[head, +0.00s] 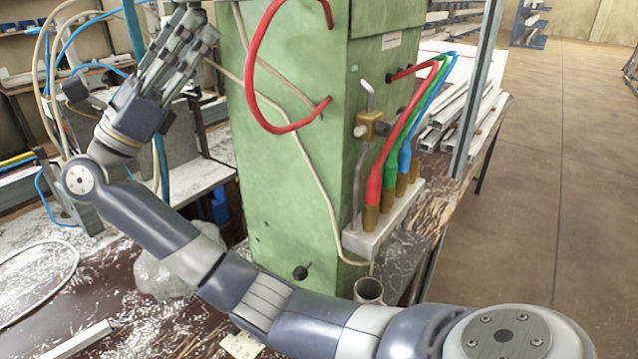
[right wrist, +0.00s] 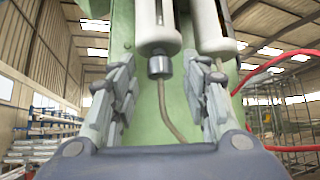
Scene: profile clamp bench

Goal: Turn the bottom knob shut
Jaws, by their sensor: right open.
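A tall green cabinet (head: 290,170) stands in the middle of the head view. A small black knob (head: 301,271) sits low on its front face, just above my right arm; I cannot tell its turn position. My right gripper (head: 195,32) is up at the cabinet's upper left, far above this knob, with its fingers pointing up. In the right wrist view its open fingers (right wrist: 163,95) stand on both sides of the green cabinet (right wrist: 128,25), nothing gripped. Between and above them hang two white cylinders, one with a grey metal knob-like end (right wrist: 160,66). My left gripper is not in view.
Red, green and blue hoses (head: 408,125) run to a grey manifold block (head: 360,240) on the cabinet's right side, near a brass valve (head: 371,127). A red hose (head: 252,80) loops across the front. Metal profiles (head: 450,120) lie behind. The floor (head: 570,180) at right is clear.

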